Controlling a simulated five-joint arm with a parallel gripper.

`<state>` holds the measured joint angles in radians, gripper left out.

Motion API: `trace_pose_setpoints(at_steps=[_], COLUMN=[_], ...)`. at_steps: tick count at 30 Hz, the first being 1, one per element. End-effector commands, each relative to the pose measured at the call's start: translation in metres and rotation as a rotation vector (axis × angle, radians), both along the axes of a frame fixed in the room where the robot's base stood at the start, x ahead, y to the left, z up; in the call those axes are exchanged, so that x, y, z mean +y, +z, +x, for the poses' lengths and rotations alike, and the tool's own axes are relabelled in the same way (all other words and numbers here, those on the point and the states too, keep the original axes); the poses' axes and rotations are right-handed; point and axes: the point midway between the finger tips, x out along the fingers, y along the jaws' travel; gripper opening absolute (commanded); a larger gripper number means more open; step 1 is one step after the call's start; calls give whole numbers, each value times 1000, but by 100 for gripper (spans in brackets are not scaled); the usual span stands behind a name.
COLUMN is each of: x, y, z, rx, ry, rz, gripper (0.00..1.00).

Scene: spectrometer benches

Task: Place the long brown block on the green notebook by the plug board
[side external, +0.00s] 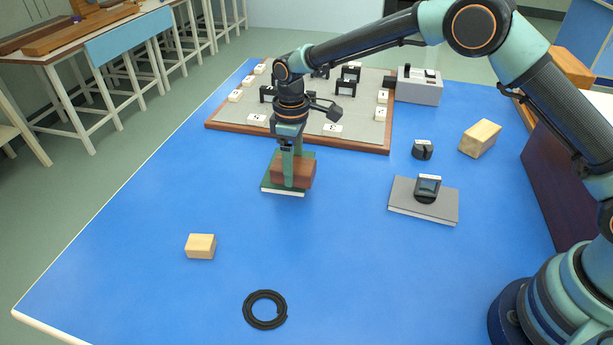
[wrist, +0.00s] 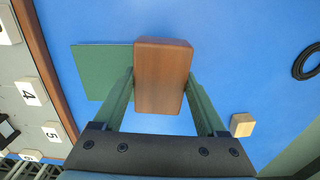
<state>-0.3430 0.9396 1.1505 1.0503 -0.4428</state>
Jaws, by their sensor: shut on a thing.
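The long brown block (side external: 305,172) is between the fingers of my gripper (side external: 291,178), which is shut on it. In the wrist view the block (wrist: 162,75) fills the space between the two green fingers of the gripper (wrist: 162,95). The green notebook (side external: 270,184) lies on the blue table beside the plug board (side external: 370,143). The block is over the notebook in the side view. In the wrist view the notebook (wrist: 95,68) shows to the left of the block, partly hidden by it and a finger. I cannot tell whether the block touches the notebook.
A grey notebook (side external: 408,205) with a small dark device (side external: 428,187) on it lies to the right. A pale wood block (side external: 200,246) and a black ring (side external: 265,310) lie in front. Another pale block (side external: 480,138) and a dark round piece (side external: 423,149) stand right of the board.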

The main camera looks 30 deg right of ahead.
Motion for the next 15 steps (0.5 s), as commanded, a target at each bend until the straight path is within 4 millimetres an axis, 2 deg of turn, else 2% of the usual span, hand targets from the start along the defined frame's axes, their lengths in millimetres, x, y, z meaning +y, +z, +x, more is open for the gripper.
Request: trace_pose_setpoints(at_steps=[3,5,15], x=[0,0,0], y=[-19,-24,-27], z=[-1,0,0], rx=[4,1,0], ry=[0,0,0], rz=[-1,0,0], gripper=[14,14,14])
